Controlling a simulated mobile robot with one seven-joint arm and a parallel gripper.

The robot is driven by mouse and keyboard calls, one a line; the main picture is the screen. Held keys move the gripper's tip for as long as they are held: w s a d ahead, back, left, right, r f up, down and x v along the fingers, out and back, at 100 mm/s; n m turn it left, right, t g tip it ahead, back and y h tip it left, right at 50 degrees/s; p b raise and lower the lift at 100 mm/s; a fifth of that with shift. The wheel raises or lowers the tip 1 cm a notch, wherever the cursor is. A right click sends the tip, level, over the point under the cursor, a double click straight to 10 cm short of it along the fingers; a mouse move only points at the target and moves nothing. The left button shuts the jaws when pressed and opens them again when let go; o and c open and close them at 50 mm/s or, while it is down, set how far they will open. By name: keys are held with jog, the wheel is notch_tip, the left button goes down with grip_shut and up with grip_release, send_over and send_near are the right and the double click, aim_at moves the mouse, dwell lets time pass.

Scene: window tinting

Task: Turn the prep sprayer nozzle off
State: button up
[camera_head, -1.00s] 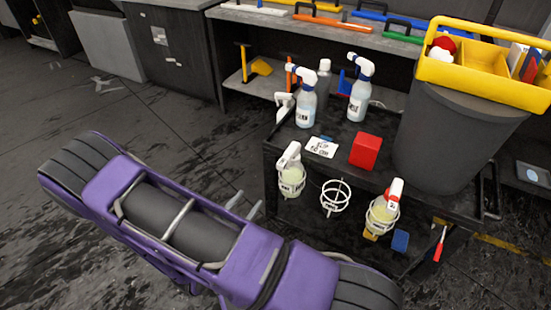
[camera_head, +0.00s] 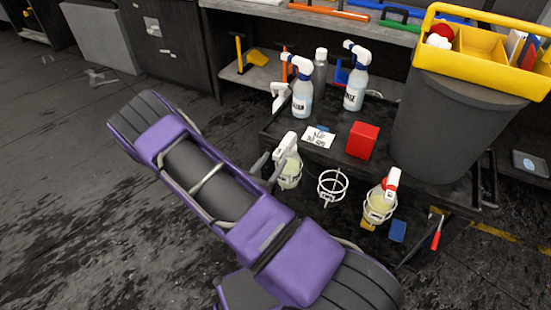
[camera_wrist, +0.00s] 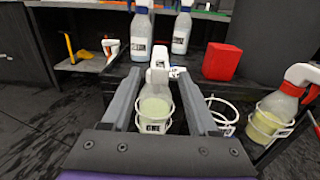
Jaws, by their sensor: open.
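A spray bottle with a white head (camera_head: 288,161) and pale yellow liquid stands upright in a white wire ring on the cart's front; it also shows in the wrist view (camera_wrist: 154,105), with a label too blurred to read surely. My gripper (camera_wrist: 159,75) is open, its fingers on either side of this bottle and its head; I cannot tell if they touch. In the head view my gripper (camera_head: 270,168) is at the bottle's left. A second yellow-liquid bottle with a red and white head (camera_head: 382,198) stands in the right ring. No readable label tells which is the prep sprayer.
An empty wire ring (camera_head: 332,187) hangs between the two bottles. A dark bin (camera_head: 440,125) with a yellow caddy stands at right.

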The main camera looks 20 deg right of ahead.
jog(key=shift+x, duration=1.1)
grip_shut()
